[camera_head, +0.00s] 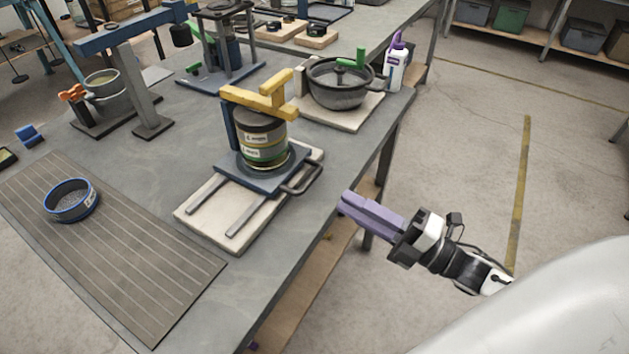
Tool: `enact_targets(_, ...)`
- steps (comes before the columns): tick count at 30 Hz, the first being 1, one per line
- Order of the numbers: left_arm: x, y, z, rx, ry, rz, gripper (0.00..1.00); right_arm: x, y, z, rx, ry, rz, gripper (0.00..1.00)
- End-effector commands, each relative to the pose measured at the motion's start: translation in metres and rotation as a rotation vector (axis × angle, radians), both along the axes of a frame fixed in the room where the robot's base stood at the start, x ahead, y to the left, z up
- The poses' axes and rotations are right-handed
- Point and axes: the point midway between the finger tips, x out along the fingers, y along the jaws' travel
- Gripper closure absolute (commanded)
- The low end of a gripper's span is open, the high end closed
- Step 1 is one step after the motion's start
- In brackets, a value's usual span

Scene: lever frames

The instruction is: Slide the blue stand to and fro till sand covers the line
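The blue stand (232,172) sits on two rails on a pale board (205,213). A dark loop handle (301,181) juts from its right side. On it stands a round stack of sieves or cups (263,138) with labels and bands, under a yellow clamp bar (262,98). Sand and the line inside are too small to make out. My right gripper (343,202), with purple fingers, is off the table's right edge, to the right of and below the handle, not touching it. Its fingers look close together; any gap is hidden. My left gripper is out of view.
A ribbed mat (110,255) with a blue-rimmed sieve (71,199) lies left. A blue-armed press (135,75) stands back left. Open floor (465,130) lies right of the table.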

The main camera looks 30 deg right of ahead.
Motion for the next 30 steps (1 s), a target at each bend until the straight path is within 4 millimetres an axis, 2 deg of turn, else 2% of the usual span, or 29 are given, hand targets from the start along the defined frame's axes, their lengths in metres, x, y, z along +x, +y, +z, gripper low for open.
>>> enact_targets(18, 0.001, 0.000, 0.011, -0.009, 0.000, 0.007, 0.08, 0.079, 0.046, 0.018, 0.009, 0.000, 0.001, 0.83)
enact_targets(30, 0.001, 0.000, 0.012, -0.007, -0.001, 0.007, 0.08, 0.086, 0.051, 0.019, 0.008, 0.002, 0.002, 0.83)
